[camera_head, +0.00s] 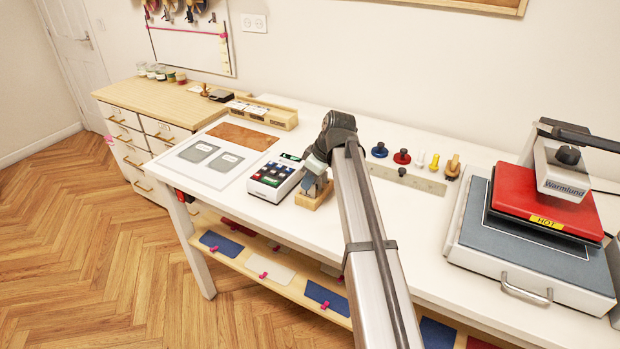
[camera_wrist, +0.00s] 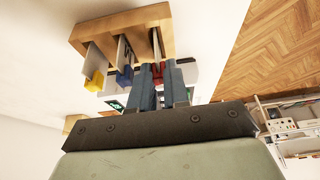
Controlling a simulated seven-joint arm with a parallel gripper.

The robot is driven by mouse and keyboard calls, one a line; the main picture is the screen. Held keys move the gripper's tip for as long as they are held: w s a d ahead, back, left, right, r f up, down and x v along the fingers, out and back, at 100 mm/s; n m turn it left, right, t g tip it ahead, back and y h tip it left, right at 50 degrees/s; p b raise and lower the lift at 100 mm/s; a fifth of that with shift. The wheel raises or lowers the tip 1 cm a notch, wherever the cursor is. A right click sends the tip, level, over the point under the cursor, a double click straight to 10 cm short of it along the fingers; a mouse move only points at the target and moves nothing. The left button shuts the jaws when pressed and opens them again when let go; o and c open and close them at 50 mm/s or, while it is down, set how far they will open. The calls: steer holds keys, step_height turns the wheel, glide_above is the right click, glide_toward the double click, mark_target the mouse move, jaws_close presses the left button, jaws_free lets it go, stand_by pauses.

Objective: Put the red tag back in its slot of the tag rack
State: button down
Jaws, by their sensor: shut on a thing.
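The wooden tag rack (camera_wrist: 80,35) is at the upper left of the wrist view, and part of it (camera_head: 314,198) shows under my gripper in the head view. A yellow-ended tag (camera_wrist: 95,80) and a blue-ended tag (camera_wrist: 125,76) stand in two of its slots. My gripper (camera_wrist: 159,75) is shut on the red tag (camera_wrist: 158,70), whose red end shows between the fingertips. The tag's pale part reaches toward the rack's right-hand slot and appears to be at or in it; how deep, I cannot tell. In the head view my gripper (camera_head: 316,178) hides the red tag.
A keypad device (camera_head: 273,178) stands close to the left of the rack on the white table (camera_head: 420,225). Knobs and a metal ruler (camera_head: 405,178) lie behind to the right. A heat press (camera_head: 540,200) stands far right. A wooden tray (camera_head: 263,113) is at the back left.

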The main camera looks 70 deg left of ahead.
steer(key=c, duration=1)
jaws_free()
steer(key=shift+c, duration=0.2)
steer(key=v, duration=1.3)
steer(key=shift+r, duration=0.4)
steer(key=shift+d, duration=0.1)
